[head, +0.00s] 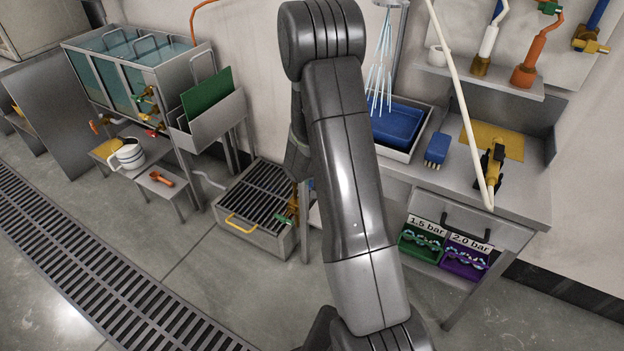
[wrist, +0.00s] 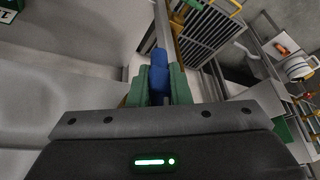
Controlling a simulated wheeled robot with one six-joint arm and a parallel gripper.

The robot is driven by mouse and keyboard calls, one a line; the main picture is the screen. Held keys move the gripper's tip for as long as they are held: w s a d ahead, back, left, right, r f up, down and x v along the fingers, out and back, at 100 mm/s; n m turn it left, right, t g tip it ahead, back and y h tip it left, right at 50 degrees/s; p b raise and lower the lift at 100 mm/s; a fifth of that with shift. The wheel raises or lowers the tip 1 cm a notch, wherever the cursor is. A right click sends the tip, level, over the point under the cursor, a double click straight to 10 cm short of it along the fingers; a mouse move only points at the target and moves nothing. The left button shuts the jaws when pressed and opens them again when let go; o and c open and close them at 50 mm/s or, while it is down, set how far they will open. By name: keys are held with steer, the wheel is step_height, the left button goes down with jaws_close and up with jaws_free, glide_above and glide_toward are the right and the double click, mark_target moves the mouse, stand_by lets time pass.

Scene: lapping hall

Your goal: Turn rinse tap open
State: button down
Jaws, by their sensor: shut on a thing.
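In the wrist view, my gripper (wrist: 161,84) has green fingers shut on a blue lever (wrist: 160,60), which looks like the rinse tap's handle. The lever points away from me between the fingers. The tap's body is mostly hidden by my gripper. In the head view my arm hides the gripper and nearly all of the tap. Pale blue streams (head: 379,78) come down from a spray head at the top, above a blue basin (head: 397,127).
A slatted floor tray (head: 258,203) with a green-handled valve stands left of my arm. Tanks with coloured taps (head: 128,62) are at the back left. The bench (head: 515,192) holds a blue brush (head: 437,149) and a hose. The floor at the front left is clear.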

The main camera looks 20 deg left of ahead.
steer(key=shift+h, duration=0.3)
steer(key=c, duration=1.3)
jaws_free()
steer(key=shift+f, duration=0.1)
steer(key=shift+c, duration=0.2)
steer(key=p+v, duration=0.2)
steer(key=v, duration=1.2)
steer(key=shift+f, duration=0.1)
steer(key=b+x, duration=0.2)
steer(key=x, duration=1.1)
steer(key=shift+w+a+f, duration=0.1)
steer(key=shift+w+f, duration=0.05)
steer(key=shift+f, duration=0.15)
